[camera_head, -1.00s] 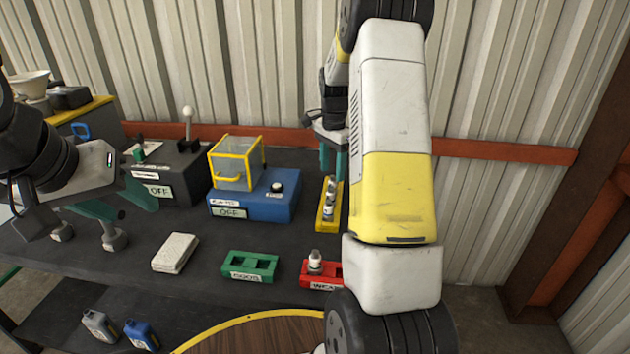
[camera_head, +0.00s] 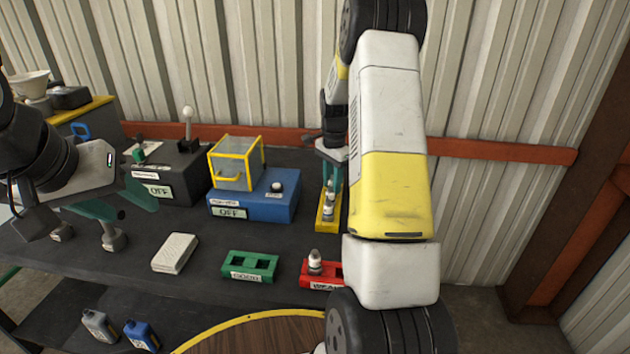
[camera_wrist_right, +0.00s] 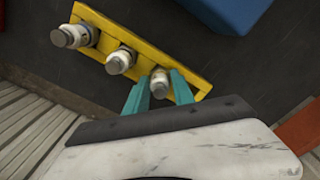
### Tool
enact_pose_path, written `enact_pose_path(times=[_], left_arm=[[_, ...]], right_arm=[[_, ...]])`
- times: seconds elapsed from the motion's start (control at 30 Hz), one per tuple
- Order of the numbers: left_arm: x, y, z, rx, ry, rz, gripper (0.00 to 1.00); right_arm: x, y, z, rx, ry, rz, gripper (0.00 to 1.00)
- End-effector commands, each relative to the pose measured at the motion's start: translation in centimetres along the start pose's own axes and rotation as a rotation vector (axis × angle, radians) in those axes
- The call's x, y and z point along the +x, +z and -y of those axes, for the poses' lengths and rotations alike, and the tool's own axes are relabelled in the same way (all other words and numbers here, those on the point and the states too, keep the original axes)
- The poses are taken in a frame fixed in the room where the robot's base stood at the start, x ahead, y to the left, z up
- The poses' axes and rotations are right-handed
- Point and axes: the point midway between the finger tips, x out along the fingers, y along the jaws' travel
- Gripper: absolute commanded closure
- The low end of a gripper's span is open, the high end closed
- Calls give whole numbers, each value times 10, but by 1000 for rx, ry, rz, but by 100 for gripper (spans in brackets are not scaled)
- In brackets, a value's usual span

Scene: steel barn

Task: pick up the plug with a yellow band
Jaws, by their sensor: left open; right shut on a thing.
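A yellow rack (camera_head: 325,223) on the dark table holds several white and grey plugs, seen closer in the right wrist view (camera_wrist_right: 103,38). My right gripper (camera_head: 332,174) has come down at the rack's far end, its teal fingers shut around the end plug (camera_wrist_right: 158,84). That plug appears upright and still at the rack; I cannot make out a yellow band on it. Two other plugs, the middle one (camera_wrist_right: 121,60) and the outer one (camera_wrist_right: 68,36), stand free in the rack. My left gripper (camera_head: 115,208) is open and empty above the table's left part.
A red block (camera_head: 318,286) with one plug (camera_head: 315,261) stands at the front, partly behind my right arm. A green block (camera_head: 250,266) with empty sockets and a white box (camera_head: 175,252) lie left of it. A blue machine (camera_head: 255,207) stands close left of the rack.

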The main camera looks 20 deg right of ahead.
Motion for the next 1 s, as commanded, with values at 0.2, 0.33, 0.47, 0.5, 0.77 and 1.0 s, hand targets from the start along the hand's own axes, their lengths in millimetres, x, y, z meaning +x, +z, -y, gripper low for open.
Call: enact_pose_path(times=[0.2,0.33,0.47,0.5,0.77,1.0], left_arm=[[0,0,0,0,0,0,48],[0,0,0,0,0,0,48],[0,0,0,0,0,0,48],[0,0,0,0,0,0,48],[0,0,0,0,0,0,48],[0,0,0,0,0,0,48]], right_arm=[[-1,0,0,0,-1,-1,100],[-14,-1,1,0,-5,-3,100],[-38,0,1,-1,-5,-3,100],[-47,0,1,-1,-6,-3,100],[-91,0,1,0,-3,-2,100],[-110,0,0,-1,-1,-1,100]])
